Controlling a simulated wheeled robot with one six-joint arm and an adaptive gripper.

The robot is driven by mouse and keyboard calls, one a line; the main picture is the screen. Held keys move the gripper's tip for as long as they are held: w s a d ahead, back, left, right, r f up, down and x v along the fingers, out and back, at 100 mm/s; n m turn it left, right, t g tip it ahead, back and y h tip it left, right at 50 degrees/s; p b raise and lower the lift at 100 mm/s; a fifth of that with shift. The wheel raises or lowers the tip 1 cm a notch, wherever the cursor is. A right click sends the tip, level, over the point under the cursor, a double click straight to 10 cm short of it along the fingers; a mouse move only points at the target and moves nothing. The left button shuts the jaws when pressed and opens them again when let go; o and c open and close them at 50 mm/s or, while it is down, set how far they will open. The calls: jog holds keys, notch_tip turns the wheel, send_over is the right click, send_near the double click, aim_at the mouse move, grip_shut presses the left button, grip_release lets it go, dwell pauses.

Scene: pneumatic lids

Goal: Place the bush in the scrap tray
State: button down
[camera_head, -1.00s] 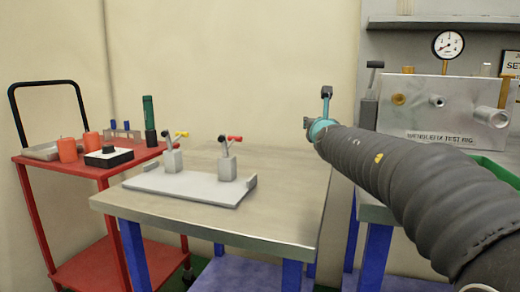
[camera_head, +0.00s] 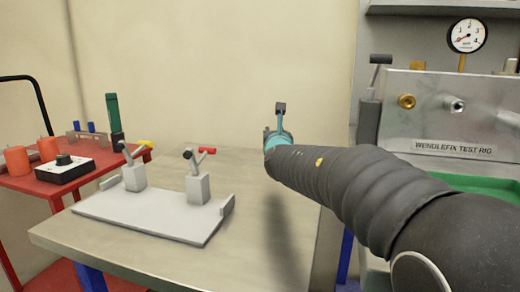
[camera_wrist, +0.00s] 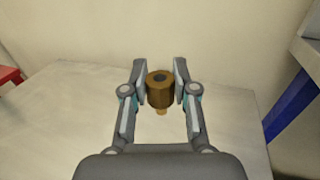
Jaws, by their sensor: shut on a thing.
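The bush (camera_wrist: 159,96) is a brown-bronze cylinder with a dark bore and a narrower stub below. In the wrist view it sits upright between the two fingers of my gripper (camera_wrist: 160,82), which is shut on it. In the head view my gripper (camera_head: 278,125) is above the right part of the steel bench, and the bush is not clearly visible there. A green tray-like edge (camera_head: 470,186) shows at the right, partly behind my arm. I cannot tell whether it is the scrap tray.
A grey plate (camera_head: 140,217) with two toggle clamps stands on the bench (camera_head: 110,252). A red cart (camera_head: 30,187) with orange cylinders and a black-topped box is at the left. The test rig (camera_head: 450,112) with a gauge is at the right. The bench's right part is clear.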

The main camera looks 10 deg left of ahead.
aim_at(262, 169)
jog(key=a+f, duration=0.1)
jog(key=a, duration=0.1)
jog(key=a+f, duration=0.1)
jog(key=shift+s+a+f, duration=0.15)
jog(key=shift+a+f, duration=0.05)
jog(key=shift+a, duration=0.15)
jog(key=shift+f, duration=1.95)
jog(key=shift+f, duration=0.15)
jog(key=c, duration=0.9)
grip_release()
